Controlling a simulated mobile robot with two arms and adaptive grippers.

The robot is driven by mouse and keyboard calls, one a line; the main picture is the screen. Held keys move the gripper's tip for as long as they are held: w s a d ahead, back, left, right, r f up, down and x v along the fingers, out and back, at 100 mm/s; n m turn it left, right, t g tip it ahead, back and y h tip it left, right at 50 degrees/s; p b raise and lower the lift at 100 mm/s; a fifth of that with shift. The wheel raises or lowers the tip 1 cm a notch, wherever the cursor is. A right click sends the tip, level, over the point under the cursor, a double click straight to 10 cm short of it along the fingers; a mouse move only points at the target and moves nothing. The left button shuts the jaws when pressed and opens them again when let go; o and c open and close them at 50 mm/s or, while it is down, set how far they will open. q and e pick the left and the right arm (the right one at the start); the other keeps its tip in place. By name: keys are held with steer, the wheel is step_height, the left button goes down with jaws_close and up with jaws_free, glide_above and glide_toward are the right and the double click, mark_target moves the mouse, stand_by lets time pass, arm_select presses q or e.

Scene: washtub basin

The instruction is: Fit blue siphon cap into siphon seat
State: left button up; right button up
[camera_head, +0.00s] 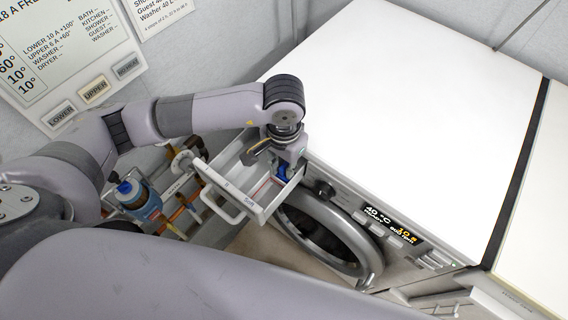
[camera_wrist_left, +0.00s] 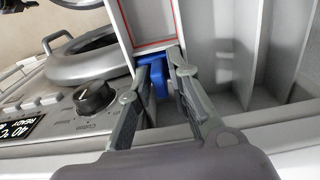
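The blue siphon cap (camera_wrist_left: 158,78) is between the fingers of my left gripper (camera_wrist_left: 161,64) in the left wrist view. The fingers close in on it from both sides and appear to touch it. In the head view, the left gripper (camera_head: 282,160) points down over the back part of the pulled-out drawer (camera_head: 222,186), with a bit of the blue cap showing below it. The cap is at a compartment with a red outline. The siphon seat cannot be made out; the cap and fingers hide that spot. My right gripper is not in view.
The washing machine (camera_head: 400,110) has a clear white top and a round door (camera_head: 325,235) beside the drawer. A control knob (camera_wrist_left: 94,97) sits close to the drawer. Left of the drawer are pipes and a blue bottle-like part (camera_head: 140,200). Drawer divider walls (camera_wrist_left: 243,50) stand near the fingers.

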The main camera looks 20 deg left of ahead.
arm_select(q)
steer(key=shift+r, duration=0.35)
step_height(320, 180, up, 12)
steer(key=b, duration=0.1)
steer(key=shift+f, duration=0.2)
stand_by(0.3)
